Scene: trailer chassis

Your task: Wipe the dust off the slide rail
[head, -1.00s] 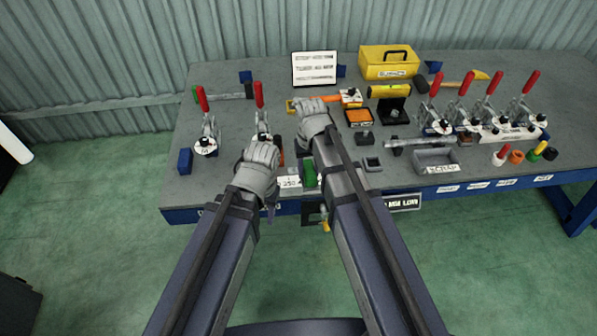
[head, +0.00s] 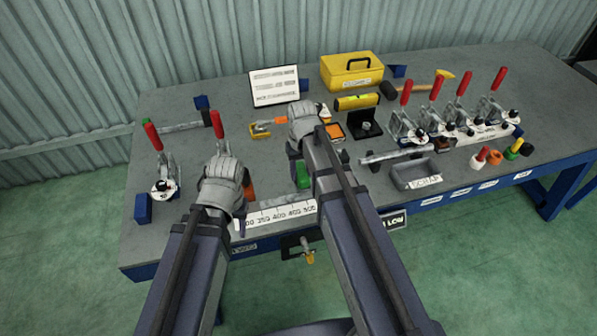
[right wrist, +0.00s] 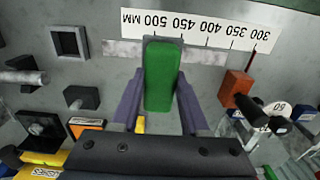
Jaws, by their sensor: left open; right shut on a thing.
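The slide rail (right wrist: 210,55) is a flat grey metal strip beside a white millimetre scale (head: 280,213), which also shows in the right wrist view (right wrist: 215,30). My right gripper (right wrist: 160,108) is shut on a green block (right wrist: 162,75). The block's far end overlaps the rail near the 450–500 marks; whether it presses on it I cannot tell. In the head view the green block (head: 302,176) hangs below my right gripper. Dust is not clear to see. My left gripper (head: 225,190) is open and empty near the scale's left end.
An orange-brown block (right wrist: 235,88) stands beside the rail's right-hand part in the wrist view. Red-handled toggle clamps (head: 163,170) stand at left and right. A grey tray (head: 413,174), a yellow toolbox (head: 350,71) and a sign (head: 274,86) sit on the bench.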

